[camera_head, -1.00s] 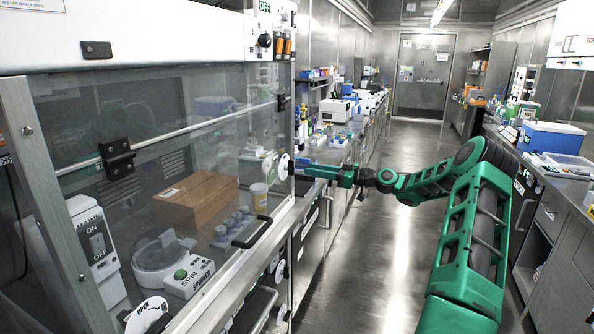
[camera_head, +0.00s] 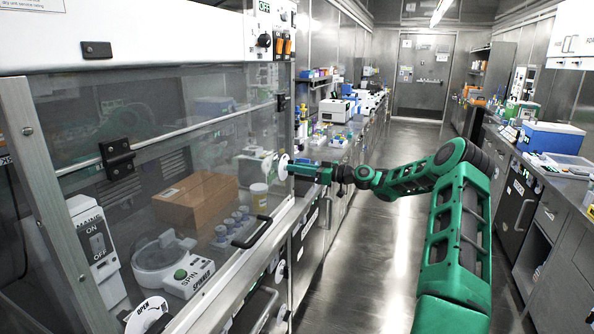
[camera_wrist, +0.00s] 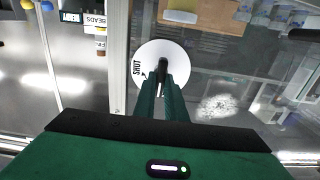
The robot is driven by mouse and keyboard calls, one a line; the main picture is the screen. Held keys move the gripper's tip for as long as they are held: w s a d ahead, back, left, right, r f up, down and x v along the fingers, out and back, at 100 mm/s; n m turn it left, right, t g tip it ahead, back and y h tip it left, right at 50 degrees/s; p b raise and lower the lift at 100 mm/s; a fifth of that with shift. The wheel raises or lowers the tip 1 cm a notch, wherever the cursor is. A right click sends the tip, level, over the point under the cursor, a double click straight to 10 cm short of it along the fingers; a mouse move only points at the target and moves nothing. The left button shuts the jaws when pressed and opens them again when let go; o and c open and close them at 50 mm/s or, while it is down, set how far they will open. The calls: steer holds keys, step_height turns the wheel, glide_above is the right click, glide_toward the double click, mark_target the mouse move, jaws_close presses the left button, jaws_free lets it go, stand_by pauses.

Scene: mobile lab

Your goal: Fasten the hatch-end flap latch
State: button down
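The hatch-end flap latch is a white disc (camera_wrist: 146,54) with a black handle (camera_wrist: 163,64) at its middle. The word SHUT and a small arrow show on the disc's left side in the wrist view. In the head view the disc (camera_head: 283,167) sits at the far end of the clear hatch front. My gripper (camera_wrist: 164,82) reaches the disc, its two green fingers close together on either side of the black handle. The fingertips hide part of the handle and the lower disc. In the head view my gripper (camera_head: 296,169) is level with the disc.
A second disc marked OPEN (camera_head: 148,311) sits at the hatch's near end. A black pull handle (camera_head: 252,232) runs along the lower front. Behind the clear pane are a cardboard box (camera_head: 197,197) and a spinner (camera_head: 164,254). The aisle floor (camera_head: 385,220) is clear.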

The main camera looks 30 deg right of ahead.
steer(key=shift+d, duration=0.2)
steer(key=shift+m, duration=0.3)
steer(key=m, duration=0.4)
steer(key=shift+w+d, duration=0.15)
steer(key=shift+w, duration=0.05)
steer(key=shift+w+d+f+m, duration=0.1)
steer(key=shift+f+m, duration=0.05)
steer(key=shift+m, duration=2.1)
steer(key=shift+d+f+m, duration=0.1)
steer(key=shift+f+m, duration=0.05)
steer(key=shift+m, duration=2.15)
steer(key=shift+w+d+f+m, duration=0.1)
steer(key=shift+f+m, duration=0.05)
steer(key=shift+m, duration=2.1)
